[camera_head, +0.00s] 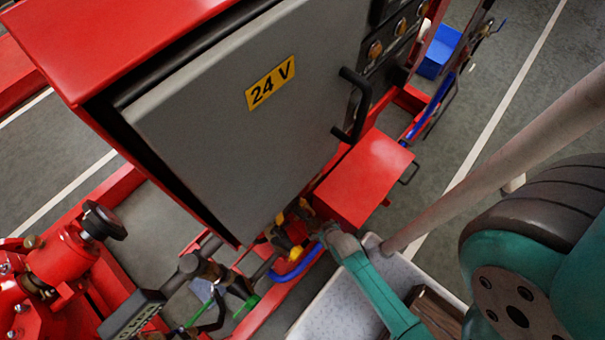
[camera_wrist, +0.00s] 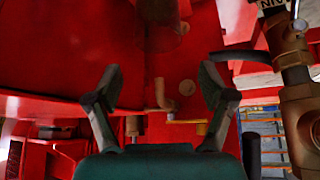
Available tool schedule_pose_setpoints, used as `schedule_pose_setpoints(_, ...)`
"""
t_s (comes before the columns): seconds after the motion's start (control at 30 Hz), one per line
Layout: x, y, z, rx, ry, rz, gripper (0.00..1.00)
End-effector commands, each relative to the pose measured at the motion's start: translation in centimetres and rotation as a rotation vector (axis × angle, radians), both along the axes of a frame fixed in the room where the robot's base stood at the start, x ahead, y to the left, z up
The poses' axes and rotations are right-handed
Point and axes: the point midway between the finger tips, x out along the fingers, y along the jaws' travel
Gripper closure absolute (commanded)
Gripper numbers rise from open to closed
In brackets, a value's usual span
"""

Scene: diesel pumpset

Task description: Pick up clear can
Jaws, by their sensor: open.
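My gripper (camera_wrist: 160,88) shows in the wrist view with its two dark fingers spread apart and nothing between them. Behind the fingers is a red metal surface with a small tan bent pipe. I cannot make out my fingertips for certain in the head view.
A grey cabinet (camera_head: 235,120) marked 24 V fills the middle of the head view. A red box (camera_head: 365,178) stands beside it. A blue box (camera_head: 439,50) is at upper right. A brass valve (camera_wrist: 298,115) stands close right of my gripper.

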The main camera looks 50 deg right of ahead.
Motion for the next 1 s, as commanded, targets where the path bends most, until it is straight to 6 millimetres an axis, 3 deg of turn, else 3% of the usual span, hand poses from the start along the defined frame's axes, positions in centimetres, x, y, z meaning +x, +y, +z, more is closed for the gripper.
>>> schedule_pose_setpoints(0.3, 2.0, -0.9, -3.4, 0.002, 0.006, -0.003, 0.18)
schedule_pose_setpoints(0.67, 3.1, -1.5, -5.5, 0.002, 0.005, -0.004, 0.18)
schedule_pose_setpoints(1.0, 4.7, -2.4, -8.9, 0.001, 0.003, -0.002, 0.18)
